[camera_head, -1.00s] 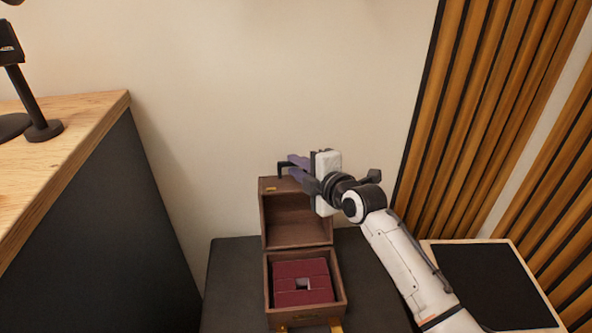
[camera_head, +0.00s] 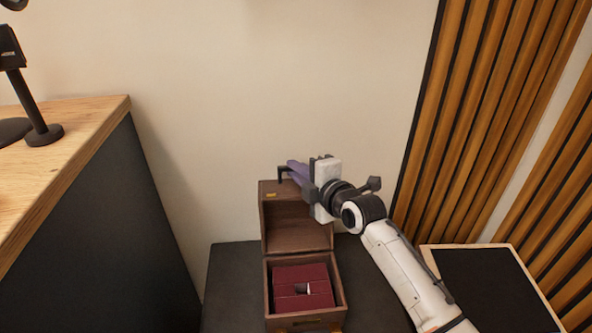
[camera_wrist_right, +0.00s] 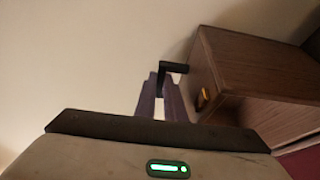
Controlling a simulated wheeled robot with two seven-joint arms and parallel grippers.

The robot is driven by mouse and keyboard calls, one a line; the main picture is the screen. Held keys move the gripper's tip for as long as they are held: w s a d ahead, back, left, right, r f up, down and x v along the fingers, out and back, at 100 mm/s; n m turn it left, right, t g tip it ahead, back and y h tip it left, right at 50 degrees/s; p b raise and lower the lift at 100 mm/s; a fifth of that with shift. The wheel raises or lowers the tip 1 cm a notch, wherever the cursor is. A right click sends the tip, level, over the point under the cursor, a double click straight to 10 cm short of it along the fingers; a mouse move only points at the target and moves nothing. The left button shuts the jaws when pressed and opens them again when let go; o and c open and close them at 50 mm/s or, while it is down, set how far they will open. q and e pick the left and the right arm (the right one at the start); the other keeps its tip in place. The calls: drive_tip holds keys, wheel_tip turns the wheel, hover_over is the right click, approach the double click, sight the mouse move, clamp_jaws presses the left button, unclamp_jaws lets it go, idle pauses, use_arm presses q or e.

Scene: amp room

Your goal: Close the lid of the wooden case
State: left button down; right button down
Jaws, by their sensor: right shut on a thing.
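The wooden case (camera_head: 341,298) stands open on a dark surface, with a dark red insert (camera_head: 288,283) inside. Its lid (camera_head: 298,242) is raised at the back, its hollow facing forward; it also shows at the right of the right wrist view (camera_wrist_right: 255,75), with a small gold clasp. My left gripper is not in view.
A wooden counter (camera_head: 70,130) with a black stand (camera_head: 40,120) is at the left. A plain wall is behind the case. Slatted wood panels (camera_head: 480,120) and a black-topped panel with a pale rim (camera_head: 490,290) are at the right.

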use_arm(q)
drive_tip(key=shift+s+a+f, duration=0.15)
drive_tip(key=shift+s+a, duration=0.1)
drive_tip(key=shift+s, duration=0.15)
use_arm(e)
drive_tip(key=s+t, duration=0.1)
drive_tip(key=s, duration=0.1)
drive_tip(key=s+r+n+t+y, duration=0.1)
drive_tip(key=s, duration=0.1)
drive_tip(key=s+d+r+t+y, duration=0.1)
drive_tip(key=s, duration=0.1)
drive_tip(key=shift+s+d+r, duration=0.1)
drive_tip(key=shift+s+r, duration=0.15)
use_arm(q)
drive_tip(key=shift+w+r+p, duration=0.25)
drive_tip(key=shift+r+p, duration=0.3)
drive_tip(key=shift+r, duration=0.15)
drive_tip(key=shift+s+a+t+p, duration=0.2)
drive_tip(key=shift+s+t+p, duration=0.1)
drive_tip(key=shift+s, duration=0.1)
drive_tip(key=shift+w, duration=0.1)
use_arm(e)
drive_tip(key=shift+n+t+y, duration=0.3)
drive_tip(key=shift+n+t, duration=0.1)
drive_tip(key=s, duration=0.4)
drive_tip(key=shift+d+r, duration=0.3)
drive_tip(key=shift+d, duration=0.1)
